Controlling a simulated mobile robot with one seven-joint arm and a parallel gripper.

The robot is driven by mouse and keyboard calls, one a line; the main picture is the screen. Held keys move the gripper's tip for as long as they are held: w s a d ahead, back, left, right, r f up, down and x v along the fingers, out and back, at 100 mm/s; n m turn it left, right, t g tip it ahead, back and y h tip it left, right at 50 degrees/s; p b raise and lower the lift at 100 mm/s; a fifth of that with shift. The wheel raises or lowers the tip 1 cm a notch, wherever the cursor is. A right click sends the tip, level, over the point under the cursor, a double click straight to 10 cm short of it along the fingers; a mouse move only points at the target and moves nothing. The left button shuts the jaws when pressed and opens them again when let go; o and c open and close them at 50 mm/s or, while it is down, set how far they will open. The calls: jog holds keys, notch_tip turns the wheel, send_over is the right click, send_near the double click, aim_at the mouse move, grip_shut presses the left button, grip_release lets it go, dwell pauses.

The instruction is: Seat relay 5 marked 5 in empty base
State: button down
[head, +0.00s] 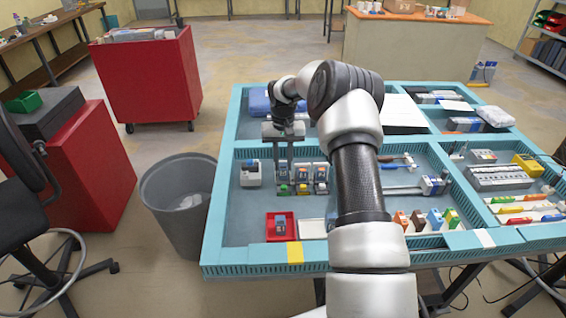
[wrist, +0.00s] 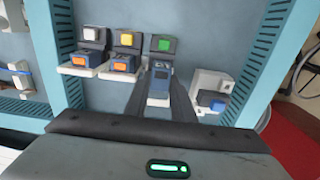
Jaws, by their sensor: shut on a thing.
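My gripper (head: 284,180) points down with its fingers on either side of a dark blue-grey relay (wrist: 160,78). The relay is at the base with the green block (wrist: 164,44); whether it is fully down in the base I cannot tell. In the wrist view my gripper (wrist: 158,92) is shut on this relay. Beside it stand two similar bases with orange-fronted relays, one with a yellow block (wrist: 126,40) and one with a white block (wrist: 91,34). No number is readable on the relay.
A pale holder with a blue-fronted part (head: 250,173) stands just left of my gripper. A red tray (head: 270,226) holding a blue part is nearer the front edge. Teal dividers (head: 262,143) bound the compartment. Bare floor of the compartment shows at the front left.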

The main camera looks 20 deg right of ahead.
jog(key=shift+f+b, duration=0.45)
jog(key=shift+f, duration=0.3)
dwell(0.3)
jog(key=c, duration=1.4)
grip_release()
